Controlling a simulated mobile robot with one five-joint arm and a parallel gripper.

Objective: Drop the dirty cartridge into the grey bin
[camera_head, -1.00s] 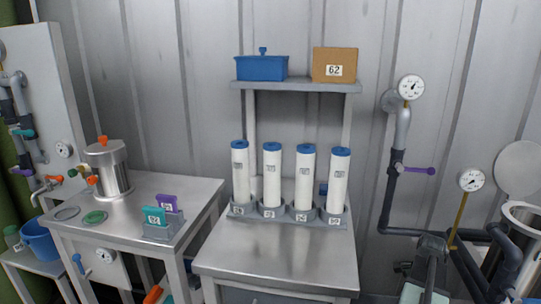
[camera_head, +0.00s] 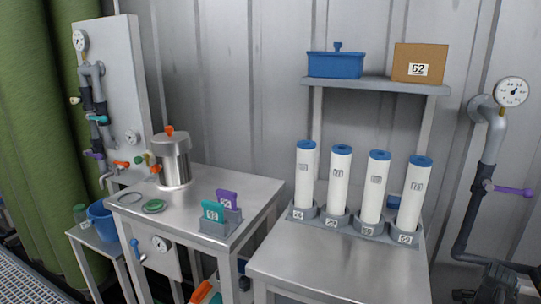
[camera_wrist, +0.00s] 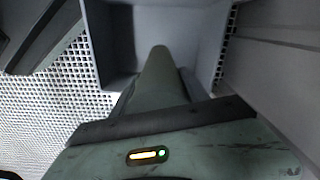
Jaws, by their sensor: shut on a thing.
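The grey bin (camera_wrist: 207,45), an open box with plain walls, is in the wrist view. The cartridge's far end overlaps the bin's opening in the picture; I cannot tell how deep or high it is. The near part of the bin is hidden by the cartridge and my gripper. The head view shows none of these three.
Several white blue-capped cartridges (camera_head: 371,190) stand in a grey rack on a steel table (camera_head: 335,270). A shelf (camera_head: 375,87) above holds a blue box and a cardboard box. A second table (camera_head: 190,210) carries a steel pot. Metal grating (camera_wrist: 50,110) lies beside the bin.

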